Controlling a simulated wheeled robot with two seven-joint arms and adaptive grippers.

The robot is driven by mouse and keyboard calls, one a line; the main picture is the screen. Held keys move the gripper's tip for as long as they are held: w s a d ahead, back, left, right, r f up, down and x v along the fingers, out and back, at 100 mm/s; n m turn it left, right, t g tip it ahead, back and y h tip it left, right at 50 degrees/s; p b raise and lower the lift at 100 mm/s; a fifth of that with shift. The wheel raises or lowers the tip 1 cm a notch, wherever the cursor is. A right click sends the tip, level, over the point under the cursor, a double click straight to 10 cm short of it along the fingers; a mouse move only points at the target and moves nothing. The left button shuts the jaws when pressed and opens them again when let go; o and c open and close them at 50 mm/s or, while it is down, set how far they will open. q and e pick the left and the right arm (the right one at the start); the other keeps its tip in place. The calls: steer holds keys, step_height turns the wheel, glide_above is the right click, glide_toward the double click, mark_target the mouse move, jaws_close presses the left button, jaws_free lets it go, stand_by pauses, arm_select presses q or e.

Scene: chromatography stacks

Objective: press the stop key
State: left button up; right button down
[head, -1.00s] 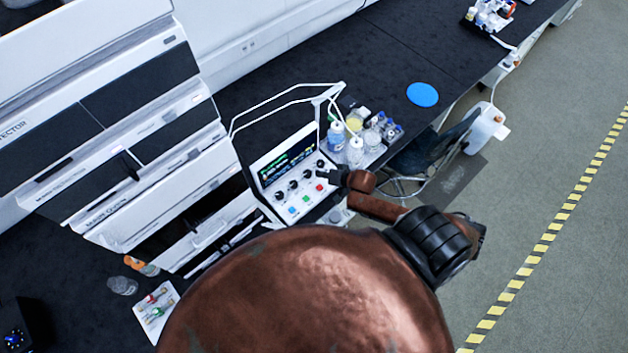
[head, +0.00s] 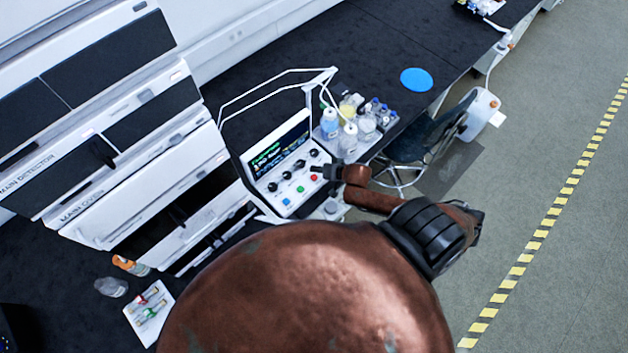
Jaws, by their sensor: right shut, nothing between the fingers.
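The control panel (head: 262,182) is a white sloped box with a dark screen (head: 279,148), several black knobs and a row of coloured keys. The row has a blue key (head: 286,201), a green key (head: 300,190) and a red key (head: 314,178). The red key is at the right end; no label on it is legible, so I cannot read which is the stop key. My right gripper (head: 317,169) is shut and empty, its tips just above the red key in the picture. I cannot tell whether they touch the panel. My left gripper is not in view.
Bottles (head: 348,138) and small vials (head: 377,112) stand in a tray right of the panel, close to my right gripper. A white tube frame (head: 270,92) rises behind the panel. Stacked white modules (head: 150,185) stand at left. A blue disc (head: 416,80) lies on the bench.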

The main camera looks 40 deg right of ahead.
mark_target(316, 178)
steer(key=shift+f+b, duration=0.55)
steer(key=shift+f, duration=0.35)
steer(key=shift+f+b, duration=0.4)
steer(key=shift+f, duration=0.55)
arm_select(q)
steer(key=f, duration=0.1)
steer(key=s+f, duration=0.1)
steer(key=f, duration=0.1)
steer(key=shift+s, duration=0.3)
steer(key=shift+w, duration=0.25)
arm_select(e)
steer(key=shift+f, duration=0.15)
steer(key=shift+f, duration=0.3)
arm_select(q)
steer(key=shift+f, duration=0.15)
arm_select(e)
steer(key=shift+f, duration=0.55)
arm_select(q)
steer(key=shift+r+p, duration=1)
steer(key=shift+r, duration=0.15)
arm_select(e)
steer(key=shift+r, duration=0.95)
